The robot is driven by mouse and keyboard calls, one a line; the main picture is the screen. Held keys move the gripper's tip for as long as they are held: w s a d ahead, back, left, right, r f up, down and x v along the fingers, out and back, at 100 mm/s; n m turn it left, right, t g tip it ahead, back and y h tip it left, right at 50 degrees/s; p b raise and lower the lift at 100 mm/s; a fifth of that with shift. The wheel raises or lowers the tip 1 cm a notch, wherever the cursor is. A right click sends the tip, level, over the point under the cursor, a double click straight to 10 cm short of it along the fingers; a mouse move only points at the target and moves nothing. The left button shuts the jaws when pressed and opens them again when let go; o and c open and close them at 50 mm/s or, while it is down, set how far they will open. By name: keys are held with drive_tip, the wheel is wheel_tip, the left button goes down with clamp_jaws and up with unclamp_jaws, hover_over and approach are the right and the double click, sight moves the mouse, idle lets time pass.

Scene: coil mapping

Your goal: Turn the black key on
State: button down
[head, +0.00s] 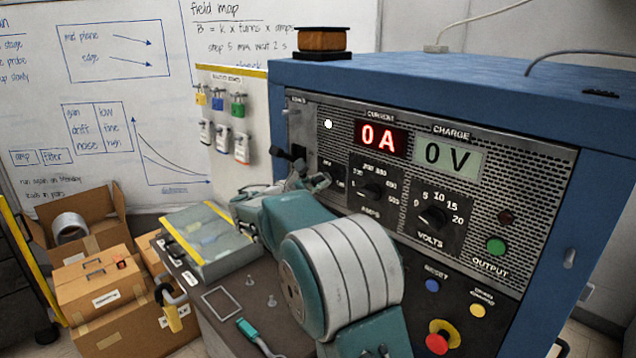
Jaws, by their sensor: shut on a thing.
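The blue power supply cabinet (430,80) has a dark front panel with a key switch at its left side, below the current display. The black key (321,181) shows as a small dark piece at that switch, partly hidden by my gripper. My gripper (308,179) is shut on the key, at the panel's left edge. The exact angle of the key cannot be told. The red current display (380,138) reads 0 A and the charge display (448,157) reads 0 V.
The amps knob (373,190) and volts knob (432,218) sit right of the key. A green output button (495,246) and red emergency button (438,340) are lower. A clear-lidded case (212,240) lies on the bench. Cardboard boxes (95,280) stand at left.

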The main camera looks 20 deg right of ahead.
drive_tip(key=m, duration=0.6)
drive_tip(key=shift+f, duration=0.1)
drive_tip(key=m, duration=0.6)
drive_tip(key=shift+f+m, duration=0.2)
drive_tip(key=shift+m, duration=0.2)
drive_tip(key=shift+f, duration=0.1)
drive_tip(key=c, duration=0.7)
unclamp_jaws()
drive_tip(key=shift+s, duration=0.1)
